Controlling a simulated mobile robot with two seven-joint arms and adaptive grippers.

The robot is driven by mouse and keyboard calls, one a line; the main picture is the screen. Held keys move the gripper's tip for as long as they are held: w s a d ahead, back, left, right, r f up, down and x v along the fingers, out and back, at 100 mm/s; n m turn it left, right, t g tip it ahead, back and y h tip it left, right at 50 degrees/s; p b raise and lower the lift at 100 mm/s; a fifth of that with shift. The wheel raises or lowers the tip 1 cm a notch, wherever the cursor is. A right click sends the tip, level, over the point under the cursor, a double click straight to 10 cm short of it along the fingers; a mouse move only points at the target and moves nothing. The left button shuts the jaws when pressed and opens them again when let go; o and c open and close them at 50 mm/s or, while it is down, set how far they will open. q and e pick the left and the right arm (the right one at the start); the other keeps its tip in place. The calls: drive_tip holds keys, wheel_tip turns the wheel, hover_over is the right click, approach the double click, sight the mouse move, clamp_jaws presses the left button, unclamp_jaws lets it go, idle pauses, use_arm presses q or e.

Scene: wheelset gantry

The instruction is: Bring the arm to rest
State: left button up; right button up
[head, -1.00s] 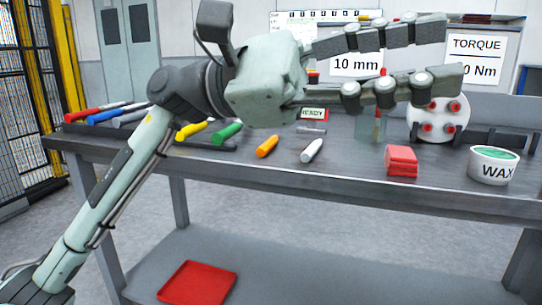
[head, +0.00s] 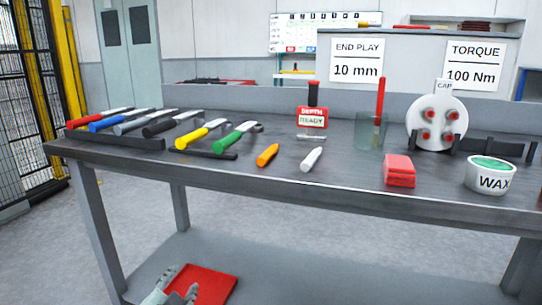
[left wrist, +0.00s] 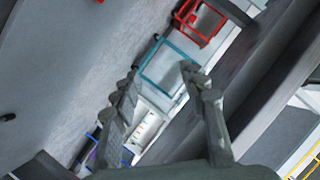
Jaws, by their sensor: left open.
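My left gripper (head: 181,281) shows at the bottom left of the head view, low in front of the bench's lower shelf. Its fingers are apart with nothing between them, and they overlap the left part of a red tray in the picture. In the left wrist view the two fingers of the left gripper (left wrist: 161,75) are also spread and empty. The rest of the left arm is out of the head view. My right gripper is in neither view.
The bench top (head: 340,178) holds several colored-handled tools (head: 205,135) at left, an orange marker (head: 267,155), a white marker (head: 312,158), a red block (head: 399,171) and a wax tub (head: 490,175). The red tray (head: 215,285) lies on the lower shelf (head: 310,285).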

use_arm(q)
drive_tip(key=s+a+f+n+g, duration=0.2)
drive_tip(key=s+f+g, duration=0.1)
drive_tip(key=s+f, duration=0.4)
drive_tip(key=s+a+f+n+g, duration=0.2)
drive_tip(key=s+f+g, duration=0.2)
drive_tip(key=s+f, duration=0.4)
drive_tip(key=s+a+f+n+g+y, duration=0.1)
drive_tip(key=s+a+f+n+g, duration=0.1)
drive_tip(key=s+f, duration=0.6)
drive_tip(key=s+n+g, duration=0.1)
drive_tip(key=s+g, duration=0.1)
drive_tip(key=s, duration=0.3)
drive_tip(key=shift+a+p, duration=0.2)
drive_tip(key=shift+p, duration=0.15)
